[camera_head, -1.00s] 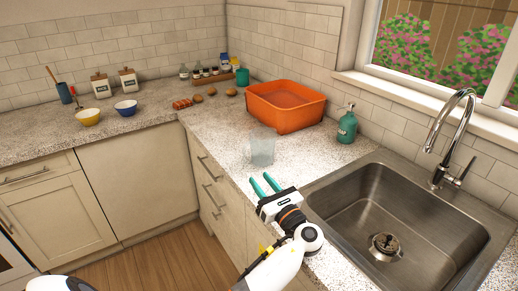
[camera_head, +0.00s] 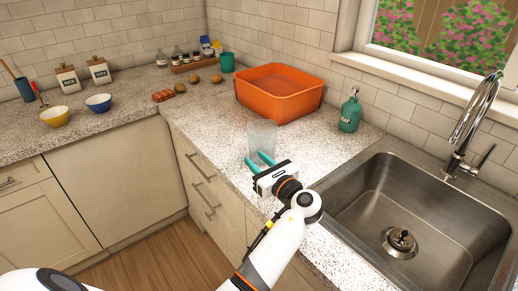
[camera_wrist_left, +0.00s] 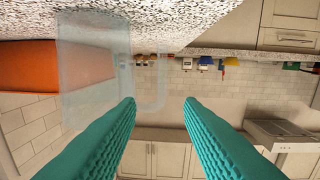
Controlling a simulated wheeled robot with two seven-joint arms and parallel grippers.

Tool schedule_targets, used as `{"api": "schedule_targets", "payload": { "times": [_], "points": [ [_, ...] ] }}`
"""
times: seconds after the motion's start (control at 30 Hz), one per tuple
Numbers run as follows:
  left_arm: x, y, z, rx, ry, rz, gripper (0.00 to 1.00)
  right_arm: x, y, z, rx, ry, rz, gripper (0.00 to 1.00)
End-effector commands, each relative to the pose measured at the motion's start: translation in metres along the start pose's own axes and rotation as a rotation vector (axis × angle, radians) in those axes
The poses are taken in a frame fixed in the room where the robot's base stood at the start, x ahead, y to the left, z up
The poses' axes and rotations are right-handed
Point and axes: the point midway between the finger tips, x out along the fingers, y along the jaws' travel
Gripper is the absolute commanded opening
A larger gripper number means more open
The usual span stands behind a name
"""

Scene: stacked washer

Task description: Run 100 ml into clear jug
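The clear jug (camera_head: 262,134) stands upright on the speckled counter, left of the sink and in front of the orange tub. My left gripper (camera_head: 259,160) is open, its two teal fingers pointing at the jug's near side. In the left wrist view, which is upside down, the see-through jug (camera_wrist_left: 90,80) is at the left and its handle (camera_wrist_left: 158,85) shows just ahead of the gap between the fingertips (camera_wrist_left: 160,101). I cannot tell whether a finger touches it. The chrome tap (camera_head: 480,108) with its side lever (camera_head: 484,158) stands behind the sink. My right gripper is not in view.
The steel sink (camera_head: 345,208) is empty, with a drain (camera_head: 400,241). The orange tub (camera_head: 280,100) and the teal soap bottle (camera_head: 350,112) stand behind the jug. The counter between jug and sink is clear.

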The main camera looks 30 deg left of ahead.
Motion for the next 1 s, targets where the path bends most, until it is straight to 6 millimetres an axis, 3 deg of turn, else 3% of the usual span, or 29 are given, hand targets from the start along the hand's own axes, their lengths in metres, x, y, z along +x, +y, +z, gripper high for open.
{"api": "schedule_targets", "payload": {
  "times": [0.1,0.37,0.6,0.87,1.0],
  "points": [
    [0.015,0.000,0.002,0.000,0.001,-0.001,0.34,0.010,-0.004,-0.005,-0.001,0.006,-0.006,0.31],
    [0.032,-0.001,0.002,0.000,0.001,-0.001,0.34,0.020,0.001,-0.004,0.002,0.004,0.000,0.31],
    [0.067,-0.002,0.001,0.000,0.001,-0.002,0.34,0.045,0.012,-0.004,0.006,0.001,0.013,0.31],
    [0.073,-0.002,-0.004,0.001,0.000,0.001,0.34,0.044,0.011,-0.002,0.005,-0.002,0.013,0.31],
    [0.073,-0.002,-0.004,0.001,0.000,0.000,0.14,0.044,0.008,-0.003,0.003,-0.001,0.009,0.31]
  ]
}}
